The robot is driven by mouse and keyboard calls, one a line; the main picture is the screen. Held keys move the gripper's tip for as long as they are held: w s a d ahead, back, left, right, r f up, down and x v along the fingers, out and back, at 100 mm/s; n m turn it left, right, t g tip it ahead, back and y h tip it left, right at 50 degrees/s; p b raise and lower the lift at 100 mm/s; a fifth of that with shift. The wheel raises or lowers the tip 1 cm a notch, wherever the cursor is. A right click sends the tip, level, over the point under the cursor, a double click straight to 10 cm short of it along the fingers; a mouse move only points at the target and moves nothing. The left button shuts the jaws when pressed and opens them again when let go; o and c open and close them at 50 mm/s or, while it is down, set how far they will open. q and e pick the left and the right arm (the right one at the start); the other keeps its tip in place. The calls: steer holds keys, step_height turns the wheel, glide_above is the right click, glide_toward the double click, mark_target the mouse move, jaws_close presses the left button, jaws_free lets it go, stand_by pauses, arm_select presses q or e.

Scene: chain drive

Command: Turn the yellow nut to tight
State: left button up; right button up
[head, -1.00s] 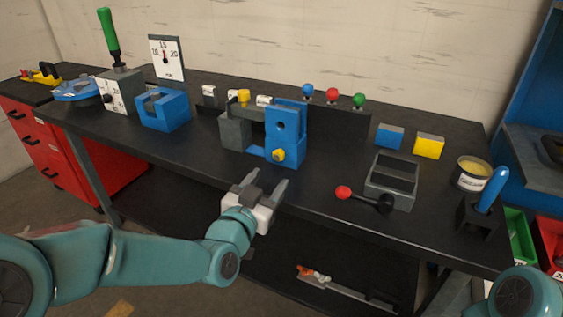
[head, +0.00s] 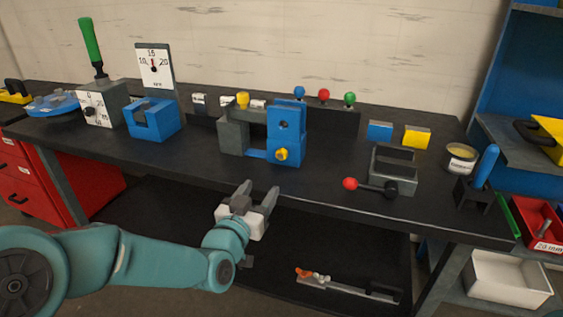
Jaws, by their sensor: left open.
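A yellow nut (head: 281,154) sits low on the front face of the blue block (head: 295,128) in the middle of the bench. A second yellow knob-like piece (head: 242,99) stands on top of the grey block (head: 232,136) just left of it. My left gripper (head: 257,192) is open and empty in front of the bench edge, below and left of the yellow nut and apart from it. My right gripper is not in view.
A grey fixture (head: 393,170) with a red-knobbed lever (head: 350,184) stands right of the blue block. A blue cradle (head: 154,121) and a dial plate (head: 153,65) stand left. The bench top (head: 200,150) before the blue block is clear.

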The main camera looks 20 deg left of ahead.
mark_target(281, 153)
arm_select(q)
steer(key=w, duration=0.5)
steer(key=w+p, duration=0.1)
steer(key=w, duration=1)
steer(key=shift+w+a+f, duration=0.25)
steer(key=shift+w+f, duration=0.05)
steer(key=shift+f, duration=0.1)
steer(key=c, duration=1.1)
